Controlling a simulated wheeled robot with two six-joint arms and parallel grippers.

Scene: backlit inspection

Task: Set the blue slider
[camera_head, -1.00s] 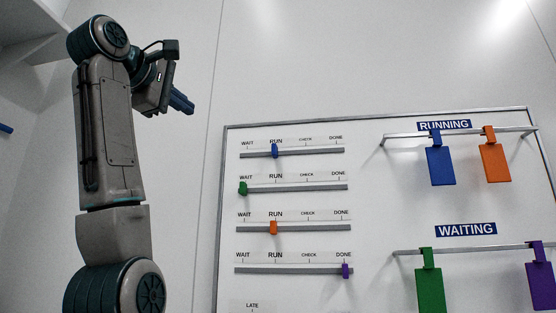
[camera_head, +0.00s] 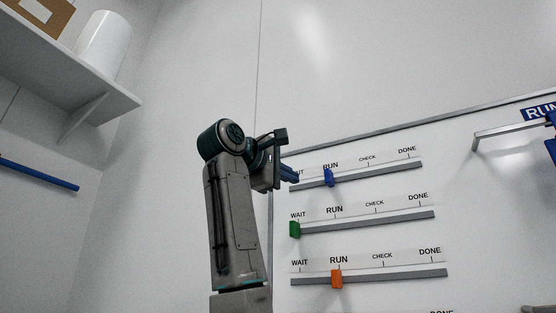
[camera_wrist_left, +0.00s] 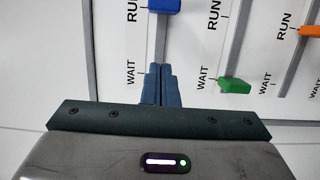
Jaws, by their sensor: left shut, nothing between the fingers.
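The blue slider (camera_head: 328,177) sits on the top grey track (camera_head: 382,176) at the RUN mark. It also shows at the top edge of the left wrist view (camera_wrist_left: 164,6), partly cut off. My left gripper (camera_head: 296,176) is shut and empty at the WAIT end of the top track, left of the blue slider and apart from it. In the left wrist view, its fingers (camera_wrist_left: 161,70) are together and overlap the track's lower end. I cannot tell whether they touch the board. My right gripper is not in view.
The green slider (camera_head: 295,229) is at WAIT on the track below, close to my left gripper. The orange slider (camera_head: 337,279) is at RUN on the third track. A metal rail (camera_head: 510,128) stands out at the right. A shelf (camera_head: 60,85) is at upper left.

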